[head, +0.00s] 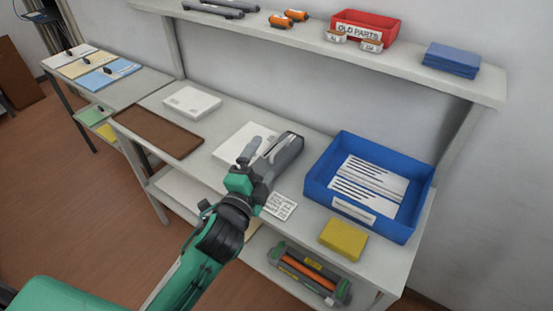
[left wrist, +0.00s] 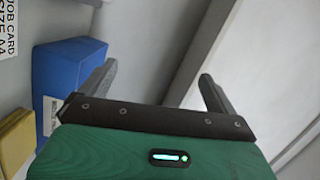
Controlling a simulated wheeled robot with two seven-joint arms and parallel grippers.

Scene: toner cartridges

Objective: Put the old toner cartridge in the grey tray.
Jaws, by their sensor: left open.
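A toner cartridge (head: 308,272) with dark body, orange roller and green ends lies on the lower shelf, below the bench's front edge. I cannot tell whether it is the old one. My left gripper (head: 276,142) is above the bench, left of the blue bin, with its fingers apart; in the left wrist view the gap between the fingers (left wrist: 158,82) is empty. I cannot identify a grey tray for certain; a pale, shallow, tray-like item (head: 192,102) lies on the bench further left. My right gripper is not in view.
The blue bin (head: 318,172) holds papers and stands at the bench's right; it also shows in the left wrist view (left wrist: 65,68). A yellow block (head: 343,238), a printed card (head: 280,206) and a brown mat (head: 157,130) lie on the bench. A red bin (head: 366,26) stands on the upper shelf.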

